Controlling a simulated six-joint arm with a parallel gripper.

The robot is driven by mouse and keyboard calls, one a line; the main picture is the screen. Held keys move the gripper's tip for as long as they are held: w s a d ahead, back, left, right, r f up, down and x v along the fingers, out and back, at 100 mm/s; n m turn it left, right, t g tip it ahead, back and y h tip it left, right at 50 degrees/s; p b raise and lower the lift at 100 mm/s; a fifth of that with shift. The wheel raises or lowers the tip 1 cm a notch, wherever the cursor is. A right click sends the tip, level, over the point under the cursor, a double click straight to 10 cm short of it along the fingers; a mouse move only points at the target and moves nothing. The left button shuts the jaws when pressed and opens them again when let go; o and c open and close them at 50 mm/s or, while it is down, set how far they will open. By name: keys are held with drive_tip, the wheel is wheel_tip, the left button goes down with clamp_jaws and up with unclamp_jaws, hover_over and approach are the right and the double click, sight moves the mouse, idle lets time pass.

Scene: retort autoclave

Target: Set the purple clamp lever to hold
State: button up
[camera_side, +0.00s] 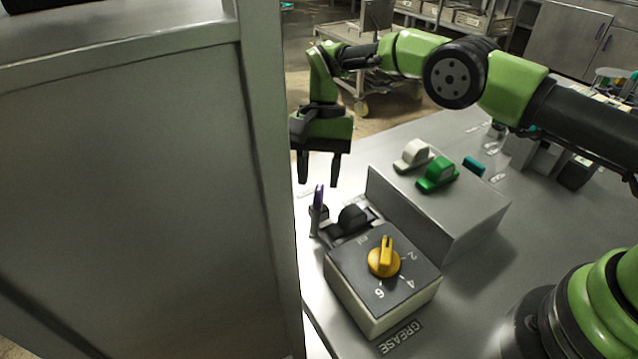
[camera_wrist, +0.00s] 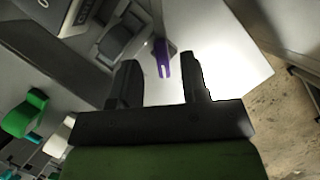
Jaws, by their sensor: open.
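The purple clamp lever (camera_side: 319,196) stands roughly upright at the left end of the dark clamp base, beside the cabinet edge. In the wrist view the purple lever (camera_wrist: 163,62) shows beyond the fingertips, between the two fingers' lines. My gripper (camera_side: 319,184) is open and empty, pointing down just above the lever and apart from it. It also shows in the wrist view (camera_wrist: 162,78). The lever's lower part is partly hidden, and any marking for hold cannot be read.
A grey box with a yellow dial (camera_side: 384,258) stands just right of the lever, with a black knob (camera_side: 352,217) between. A larger box carries a white switch (camera_side: 413,155) and a green switch (camera_side: 437,174). A tall grey cabinet (camera_side: 140,190) blocks the left.

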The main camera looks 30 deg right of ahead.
sight(319, 192)
wheel_tip(319, 192, up, 7)
drive_tip(key=shift+f, duration=0.2)
idle(0.3)
wheel_tip(319, 192, down, 10)
drive_tip(key=t+h, duration=0.2)
drive_tip(key=t, duration=0.1)
drive_tip(key=shift+s+a+f+h, duration=0.1)
drive_tip(key=shift+f+h, duration=0.1)
drive_tip(key=shift+h, duration=0.2)
drive_tip(key=shift+c, duration=0.4)
clamp_jaws()
